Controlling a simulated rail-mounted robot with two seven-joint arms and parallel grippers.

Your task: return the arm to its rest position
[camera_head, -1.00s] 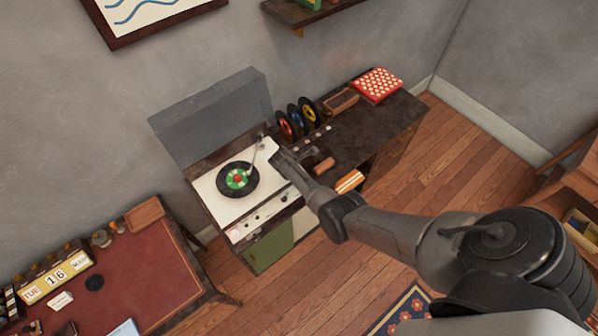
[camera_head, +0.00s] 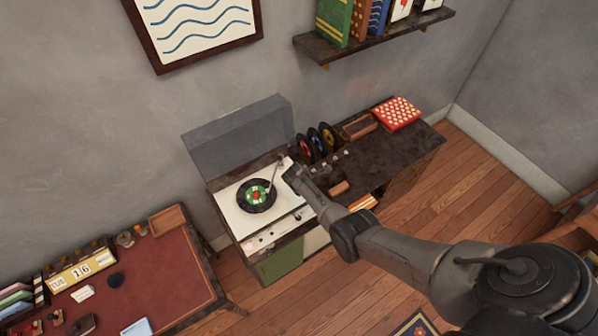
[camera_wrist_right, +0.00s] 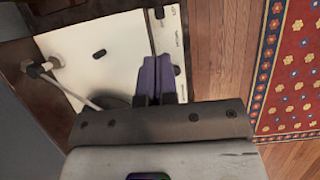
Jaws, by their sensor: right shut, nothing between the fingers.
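My right gripper (camera_head: 292,177) is over the right edge of the record player (camera_head: 228,207) in the head view. In the right wrist view its two purple fingers (camera_wrist_right: 157,78) are together, with nothing between them, over the white deck (camera_wrist_right: 110,50). My right arm reaches in from the lower right. My left gripper is not in view.
The dark cabinet top (camera_head: 375,160) right of the player holds several upright records (camera_head: 315,142), a wooden tray (camera_head: 359,127) and a red patterned box (camera_head: 397,113). A red-topped desk (camera_head: 165,275) stands at lower left. A wall shelf (camera_head: 370,38) is above.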

